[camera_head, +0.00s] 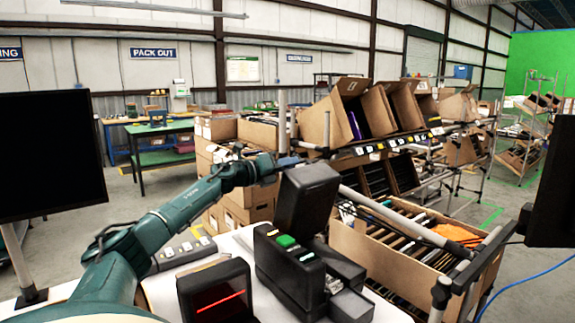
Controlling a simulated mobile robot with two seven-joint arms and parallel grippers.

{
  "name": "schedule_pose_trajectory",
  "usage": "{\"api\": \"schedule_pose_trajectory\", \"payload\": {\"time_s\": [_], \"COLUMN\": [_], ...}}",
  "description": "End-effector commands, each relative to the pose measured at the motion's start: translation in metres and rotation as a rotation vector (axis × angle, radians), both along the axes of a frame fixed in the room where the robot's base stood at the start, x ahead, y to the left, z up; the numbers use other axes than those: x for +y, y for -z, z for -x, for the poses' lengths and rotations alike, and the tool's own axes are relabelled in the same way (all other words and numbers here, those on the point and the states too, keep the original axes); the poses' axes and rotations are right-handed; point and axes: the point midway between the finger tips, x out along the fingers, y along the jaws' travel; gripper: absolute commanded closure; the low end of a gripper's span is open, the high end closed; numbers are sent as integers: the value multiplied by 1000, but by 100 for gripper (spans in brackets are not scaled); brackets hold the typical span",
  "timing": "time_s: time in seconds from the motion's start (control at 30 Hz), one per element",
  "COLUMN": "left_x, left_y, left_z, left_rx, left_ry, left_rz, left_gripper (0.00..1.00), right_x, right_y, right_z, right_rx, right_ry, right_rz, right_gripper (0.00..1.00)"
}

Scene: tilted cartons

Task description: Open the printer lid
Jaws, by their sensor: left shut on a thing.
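The black printer (290,262) stands on the white table, with a green button and small lit marks on its front top. Its lid (306,197) is raised and stands steeply tilted above the body. My left arm reaches in from the left, and its gripper (292,162) is at the lid's upper left edge, shut on the lid. The fingertips are small and partly hidden by the lid. My right gripper is not in view.
A black scanner-like box (216,292) with a red line sits left of the printer. A grey button strip (180,252) lies behind it. Cartons of files (370,250) stand close on the right. Dark monitors (48,155) flank the view.

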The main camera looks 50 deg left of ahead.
Motion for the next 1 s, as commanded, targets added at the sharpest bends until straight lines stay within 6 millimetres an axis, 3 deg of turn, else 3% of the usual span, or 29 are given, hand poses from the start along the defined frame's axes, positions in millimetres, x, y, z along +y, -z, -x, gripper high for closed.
{"api": "schedule_pose_trajectory", "payload": {"time_s": [0.2, 0.63, 1.0], "left_x": [0, 1, 8], "left_y": [5, 4, 12], "left_z": [0, 4, 40], "left_rx": [10, 4, 9], "left_ry": [-2, -2, -8], "left_rz": [-5, -3, -6], "left_gripper": [67, 67, 67], "right_x": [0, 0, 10], "right_y": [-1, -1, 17], "right_z": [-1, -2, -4], "right_rx": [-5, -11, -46], "right_ry": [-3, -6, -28], "right_rz": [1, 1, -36], "right_gripper": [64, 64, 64]}}
